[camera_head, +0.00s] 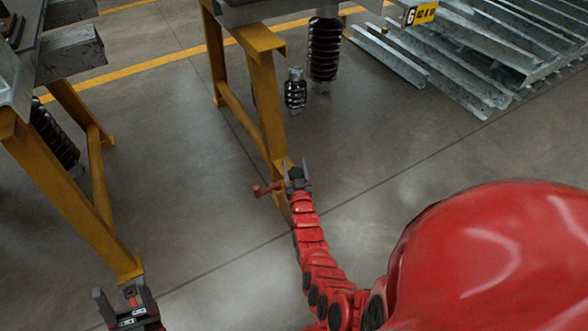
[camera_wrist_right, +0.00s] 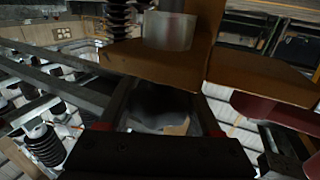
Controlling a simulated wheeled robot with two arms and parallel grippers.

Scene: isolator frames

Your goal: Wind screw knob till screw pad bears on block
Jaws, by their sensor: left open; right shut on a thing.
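My right gripper (camera_head: 297,178) is at the yellow leg of the stand in the middle of the head view. In the right wrist view its fingers (camera_wrist_right: 165,105) are shut on a dark rounded thing (camera_wrist_right: 160,100), which seems to be the screw knob; the fingers hide part of it. Beyond it are a yellow-brown plate (camera_wrist_right: 150,65) and a silver cylinder (camera_wrist_right: 170,30). I cannot tell whether this cylinder is the screw pad, nor pick out the block or any gap. My left gripper (camera_head: 125,300) is open and empty, low at the left of the head view.
A red handle (camera_head: 265,188) sticks out left of my right gripper. Another yellow stand (camera_head: 45,165) is at the left, its foot close to my left gripper. Dark ribbed insulators (camera_head: 325,48) and stacked steel sections (camera_head: 470,55) are farther back. The floor between the stands is clear.

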